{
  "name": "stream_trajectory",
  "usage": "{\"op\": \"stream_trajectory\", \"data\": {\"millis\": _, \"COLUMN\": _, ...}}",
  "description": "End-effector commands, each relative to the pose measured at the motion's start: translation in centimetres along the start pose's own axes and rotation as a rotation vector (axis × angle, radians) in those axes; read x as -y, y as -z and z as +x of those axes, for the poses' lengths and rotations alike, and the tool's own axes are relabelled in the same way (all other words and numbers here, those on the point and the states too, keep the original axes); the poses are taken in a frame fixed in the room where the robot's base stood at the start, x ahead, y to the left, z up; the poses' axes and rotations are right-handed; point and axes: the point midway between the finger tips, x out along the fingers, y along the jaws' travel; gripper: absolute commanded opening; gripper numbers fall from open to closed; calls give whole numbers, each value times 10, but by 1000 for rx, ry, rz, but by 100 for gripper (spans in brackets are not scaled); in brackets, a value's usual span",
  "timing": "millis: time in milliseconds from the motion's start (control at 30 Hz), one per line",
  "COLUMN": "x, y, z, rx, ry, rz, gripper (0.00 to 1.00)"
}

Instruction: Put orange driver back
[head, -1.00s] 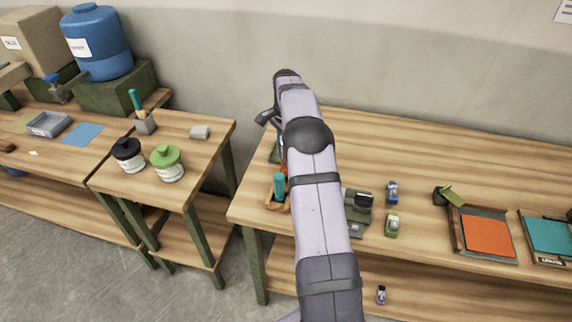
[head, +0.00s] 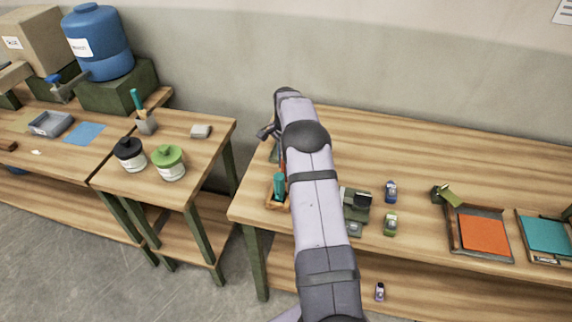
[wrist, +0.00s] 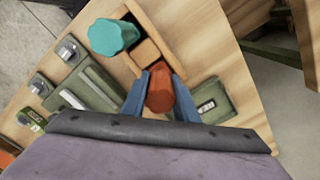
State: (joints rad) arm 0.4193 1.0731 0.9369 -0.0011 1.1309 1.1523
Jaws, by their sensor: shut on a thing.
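The orange driver (wrist: 160,90) is between the two blue fingers of my gripper (wrist: 161,92) in the wrist view, which is shut on its handle. Its lower part is hidden. A wooden holder (wrist: 185,47) lies just beyond the fingers, with a teal-handled driver (wrist: 112,37) standing at one side of it. I cannot tell whether the orange driver is inside the holder or above it. In the head view the teal driver (head: 280,185) and the holder (head: 276,205) show left of my arm, which hides most of the gripper.
The table's back is clear.

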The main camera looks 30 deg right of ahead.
Motion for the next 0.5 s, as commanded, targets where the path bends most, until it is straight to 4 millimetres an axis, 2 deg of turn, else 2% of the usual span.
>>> {"op": "stream_trajectory", "data": {"millis": 67, "x": 0, "y": 0, "z": 3, "rx": 0, "ry": 1, "rz": 0, "gripper": 4}}
{"op": "stream_trajectory", "data": {"millis": 100, "x": 0, "y": 0, "z": 2, "rx": 0, "ry": 0, "rz": 0, "gripper": 34}}
{"op": "stream_trajectory", "data": {"millis": 167, "x": 0, "y": 0, "z": 2, "rx": 0, "ry": 0, "rz": 0, "gripper": 45}}
{"op": "stream_trajectory", "data": {"millis": 500, "x": 0, "y": 0, "z": 0, "rx": 0, "ry": 0, "rz": 0, "gripper": 45}}
